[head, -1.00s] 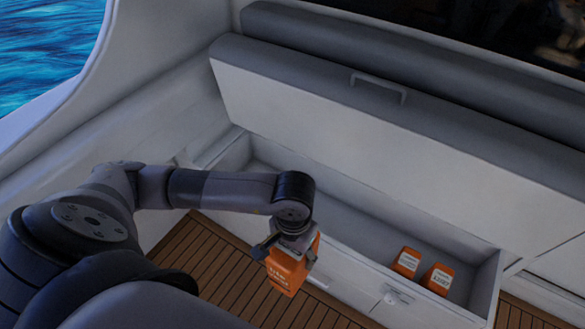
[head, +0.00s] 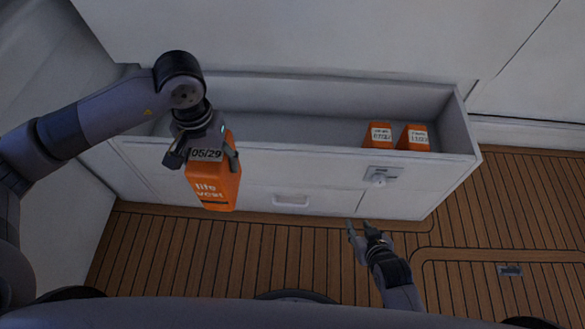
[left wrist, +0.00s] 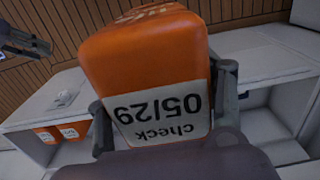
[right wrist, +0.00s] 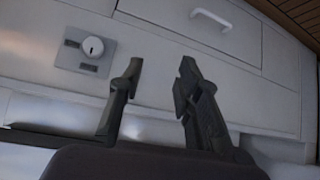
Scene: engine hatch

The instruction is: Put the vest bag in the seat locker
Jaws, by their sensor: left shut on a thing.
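The orange vest bag (head: 215,186) carries a white label reading 05/29. My left gripper (head: 205,152) is shut on its labelled top end, and the bag hangs in front of the locker's front wall. In the left wrist view the bag (left wrist: 145,65) sits between both fingers (left wrist: 165,108). The seat locker (head: 300,165) is an open white box with its lid raised. Two other orange bags stand inside at its right end, a left one (head: 378,135) and a right one (head: 414,138). My right gripper (head: 366,228) is open and empty before the locker front; it also shows in the right wrist view (right wrist: 158,80).
A latch with a round knob (head: 379,176) is on the locker front, beside a drawer handle (head: 291,202). The locker's middle and left are mostly clear. Wooden deck (head: 500,220) lies in front and to the right, with a small floor fitting (head: 510,270).

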